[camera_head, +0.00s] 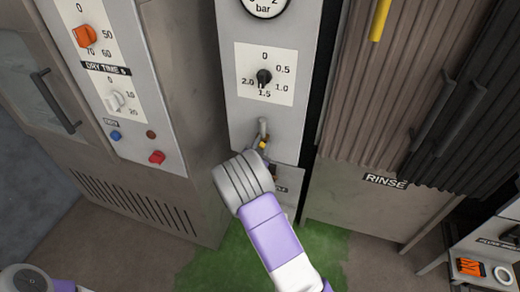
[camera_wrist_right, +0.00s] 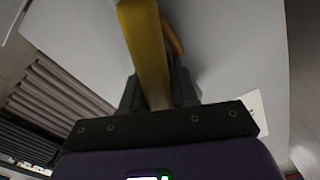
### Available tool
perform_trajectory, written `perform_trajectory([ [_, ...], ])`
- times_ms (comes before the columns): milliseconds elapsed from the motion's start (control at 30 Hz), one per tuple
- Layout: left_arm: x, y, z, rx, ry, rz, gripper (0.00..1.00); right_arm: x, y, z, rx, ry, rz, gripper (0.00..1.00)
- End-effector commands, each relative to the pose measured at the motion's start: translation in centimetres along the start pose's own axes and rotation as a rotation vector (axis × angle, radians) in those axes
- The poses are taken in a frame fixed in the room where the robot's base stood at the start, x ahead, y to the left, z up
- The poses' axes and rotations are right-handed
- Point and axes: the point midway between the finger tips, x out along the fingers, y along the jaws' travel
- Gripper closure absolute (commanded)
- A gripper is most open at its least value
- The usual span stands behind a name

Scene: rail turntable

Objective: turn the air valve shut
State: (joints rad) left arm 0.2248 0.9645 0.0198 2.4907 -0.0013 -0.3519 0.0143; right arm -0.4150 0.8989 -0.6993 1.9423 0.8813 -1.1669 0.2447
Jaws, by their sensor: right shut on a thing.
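The air valve sits low on the narrow grey panel, below the pressure dial. Its grey pipe (camera_head: 263,126) shows just above my right gripper (camera_head: 260,148). The valve's yellow handle (camera_head: 263,144) is mostly hidden by the gripper in the head view. In the right wrist view the yellow handle (camera_wrist_right: 147,50) runs up from between the dark fingers (camera_wrist_right: 155,92), with an orange-brown part (camera_wrist_right: 172,35) beside it. My right gripper is shut on the handle. The handle's exact angle to the pipe is hard to tell. My left gripper is out of view.
Above the valve are a black regulator knob (camera_head: 264,77) and a round gauge (camera_head: 266,5). The left cabinet carries an orange knob (camera_head: 86,37), a white knob (camera_head: 116,101) and a red button (camera_head: 157,157). The RINSE cabinet (camera_head: 350,207) stands close on the right.

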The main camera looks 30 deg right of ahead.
Motion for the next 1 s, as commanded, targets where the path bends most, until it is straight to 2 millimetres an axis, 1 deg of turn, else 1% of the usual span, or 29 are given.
perform_trajectory([
  [33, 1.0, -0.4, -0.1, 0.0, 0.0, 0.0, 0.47, 0.0, 0.4, 0.4, 0.049, -0.001, 0.001, 1.0],
  [200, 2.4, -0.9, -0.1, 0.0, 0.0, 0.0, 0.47, 0.0, 0.8, 0.4, 0.209, -0.001, 0.002, 1.0],
  [300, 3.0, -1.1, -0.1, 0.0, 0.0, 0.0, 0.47, 0.0, 1.0, 0.4, 0.303, -0.002, 0.002, 1.0],
  [500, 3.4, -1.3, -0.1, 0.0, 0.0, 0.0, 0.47, 0.0, 1.3, 0.5, 0.492, -0.002, 0.003, 1.0],
  [1000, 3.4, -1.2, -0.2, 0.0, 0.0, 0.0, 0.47, -0.1, 2.1, 1.1, 0.931, -0.003, 0.003, 1.0],
])
